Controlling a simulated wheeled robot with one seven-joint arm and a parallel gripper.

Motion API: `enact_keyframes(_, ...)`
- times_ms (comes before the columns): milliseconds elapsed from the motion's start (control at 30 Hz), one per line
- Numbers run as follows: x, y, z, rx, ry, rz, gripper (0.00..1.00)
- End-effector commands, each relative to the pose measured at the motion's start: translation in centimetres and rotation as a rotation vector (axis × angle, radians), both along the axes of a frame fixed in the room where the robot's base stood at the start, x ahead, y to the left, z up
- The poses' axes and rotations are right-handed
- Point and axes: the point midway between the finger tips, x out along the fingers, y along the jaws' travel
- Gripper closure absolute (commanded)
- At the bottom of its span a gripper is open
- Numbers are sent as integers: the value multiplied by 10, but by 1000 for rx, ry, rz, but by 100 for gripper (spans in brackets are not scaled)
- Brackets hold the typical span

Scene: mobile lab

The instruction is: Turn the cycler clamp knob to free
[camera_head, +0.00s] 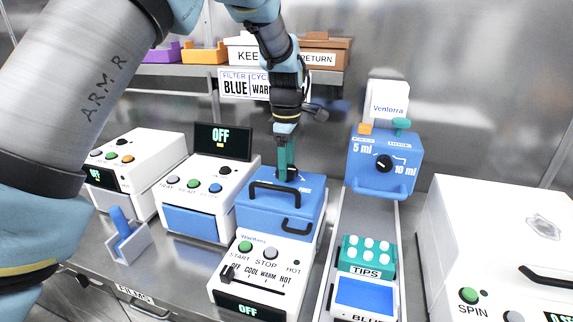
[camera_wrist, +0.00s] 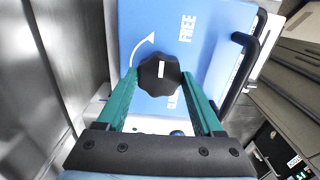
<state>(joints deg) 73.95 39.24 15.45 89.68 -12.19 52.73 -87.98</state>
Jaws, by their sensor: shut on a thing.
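The cycler (camera_head: 262,262) is a white box with a blue lid (camera_head: 262,214) and black handles, in the middle of the head view. The clamp knob (camera_wrist: 161,75) is black and lobed with a white mark, on top of the lid. Beside it the lid (camera_wrist: 140,25) shows the word FREE, a white curved arrow and another word partly hidden by the knob. My gripper (camera_wrist: 163,88) points down over the lid, its two green fingers shut on the knob from both sides. In the head view the fingers (camera_head: 286,155) hide most of the knob.
A blue pipette unit (camera_head: 384,160) and a teal tips box (camera_head: 367,256) stand to the right. A white device with an OFF display (camera_head: 222,141) stands to the left. A white spin machine (camera_head: 490,250) is at far right. A shelf with bins (camera_head: 205,53) is behind.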

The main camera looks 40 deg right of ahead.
Motion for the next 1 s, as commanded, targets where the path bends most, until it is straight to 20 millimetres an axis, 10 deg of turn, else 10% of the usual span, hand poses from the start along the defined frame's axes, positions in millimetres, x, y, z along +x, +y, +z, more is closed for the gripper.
enact_keyframes(133,0,0,0,-1,0,3,87)
enact_keyframes(167,0,0,0,-1,0,3,29)
enact_keyframes(400,0,0,0,-1,0,1,2)
enact_keyframes(767,0,-1,7,-4,-1,0,2)
enact_keyframes(1000,0,-1,49,-7,-2,0,2)
